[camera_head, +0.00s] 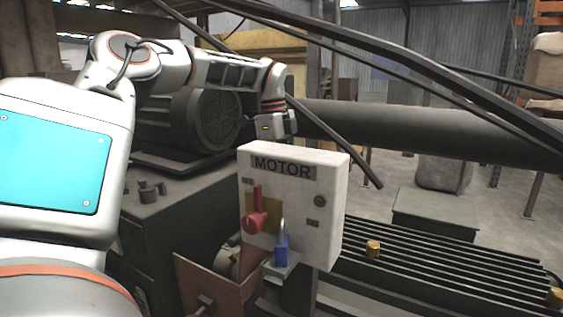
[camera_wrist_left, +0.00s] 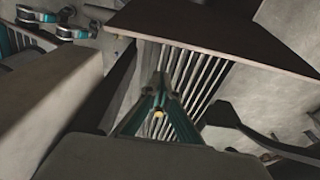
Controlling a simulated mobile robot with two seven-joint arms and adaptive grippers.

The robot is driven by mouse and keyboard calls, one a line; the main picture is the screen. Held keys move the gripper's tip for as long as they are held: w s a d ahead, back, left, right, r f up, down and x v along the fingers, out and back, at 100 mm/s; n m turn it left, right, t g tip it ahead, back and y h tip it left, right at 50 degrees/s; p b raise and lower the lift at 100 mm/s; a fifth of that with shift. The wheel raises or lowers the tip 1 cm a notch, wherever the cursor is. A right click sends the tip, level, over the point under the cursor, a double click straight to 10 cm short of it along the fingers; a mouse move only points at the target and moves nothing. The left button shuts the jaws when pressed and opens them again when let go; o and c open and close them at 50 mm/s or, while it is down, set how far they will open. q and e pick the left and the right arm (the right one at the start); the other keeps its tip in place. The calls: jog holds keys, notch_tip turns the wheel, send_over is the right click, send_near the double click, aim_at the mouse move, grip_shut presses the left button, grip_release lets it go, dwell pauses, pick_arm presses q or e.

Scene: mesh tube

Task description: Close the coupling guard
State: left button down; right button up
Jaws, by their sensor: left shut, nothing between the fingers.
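The motor box (camera_head: 292,205), white and labelled MOTOR, carries a red switch handle (camera_head: 254,218) and a blue padlock (camera_head: 282,250). A rust-brown panel (camera_head: 215,285), which looks like the coupling guard, stands below and left of the box. Part of a grey round coupling (camera_head: 228,262) shows behind it; the box hides the rest. My left gripper (camera_head: 275,125) is above and behind the box's top edge, its fingertips not clear there. In the left wrist view my left gripper (camera_wrist_left: 160,98) is shut and empty. A dark brown plate (camera_wrist_left: 225,35) lies beyond it; I cannot tell whether it is the guard.
A large finned motor (camera_head: 215,118) stands behind the box, under my left arm. A thick dark pipe (camera_head: 430,128) and slanting bars (camera_head: 420,68) cross at the right. A ribbed grey base (camera_head: 420,270) extends right of the box.

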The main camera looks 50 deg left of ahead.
pick_arm(q)
jog(key=a, duration=0.1)
jog(key=a+f, duration=0.1)
jog(key=s+a, duration=0.1)
jog(key=shift+a+f+p, duration=0.2)
jog(key=shift+f+p, duration=0.1)
jog(key=shift+f, duration=0.05)
dwell(0.3)
